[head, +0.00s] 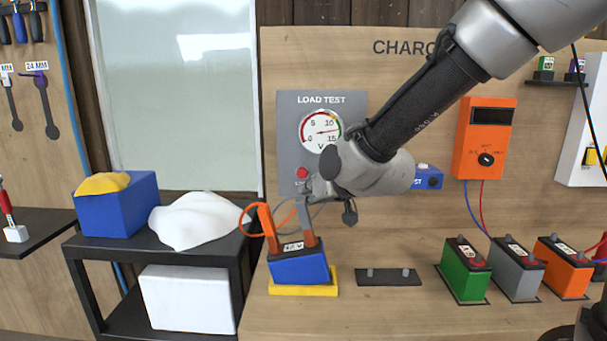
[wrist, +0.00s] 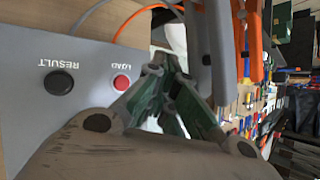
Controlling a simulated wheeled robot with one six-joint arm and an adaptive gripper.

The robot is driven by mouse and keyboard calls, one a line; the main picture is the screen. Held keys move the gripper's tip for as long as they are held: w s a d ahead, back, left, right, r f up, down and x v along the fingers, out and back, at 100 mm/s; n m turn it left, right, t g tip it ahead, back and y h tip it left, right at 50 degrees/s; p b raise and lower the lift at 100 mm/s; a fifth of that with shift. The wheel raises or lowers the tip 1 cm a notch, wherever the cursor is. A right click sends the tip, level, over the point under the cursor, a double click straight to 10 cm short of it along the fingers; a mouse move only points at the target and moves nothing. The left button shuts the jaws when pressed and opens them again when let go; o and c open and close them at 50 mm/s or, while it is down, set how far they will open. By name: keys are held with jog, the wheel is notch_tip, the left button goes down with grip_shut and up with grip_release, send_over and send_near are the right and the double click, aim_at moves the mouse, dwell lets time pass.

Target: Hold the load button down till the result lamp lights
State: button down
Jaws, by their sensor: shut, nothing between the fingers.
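The grey load test panel (head: 290,110) stands on the wooden board, with a round gauge (head: 321,131) whose needle points right. The red load button (head: 302,173) shows on the panel's lower left; it is also uncovered in the wrist view (wrist: 121,83). The result lamp (wrist: 59,82) is dark in the wrist view; my gripper hides its place in the head view. My gripper (head: 312,188) is shut and empty, just below and right of the button in the head view. In the wrist view its fingertips (wrist: 172,68) are right of the button, apart from it.
Green, grey and orange batteries (head: 567,268) stand at right. An orange tester (head: 484,138) hangs on the board.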

aim_at(302, 173)
jog(key=shift+a+f, duration=0.25)
jog(key=shift+a, duration=0.35)
jog(key=shift+w, duration=0.1)
jog(key=w, duration=0.8)
jog(key=shift+w+d, duration=0.15)
jog(key=shift+w, duration=0.25)
jog(key=shift+w+r, duration=0.1)
jog(key=shift+w, duration=0.05)
dwell(0.9)
jog(key=shift+w, duration=0.3)
jog(key=shift+w, duration=0.4)
dwell(4.4)
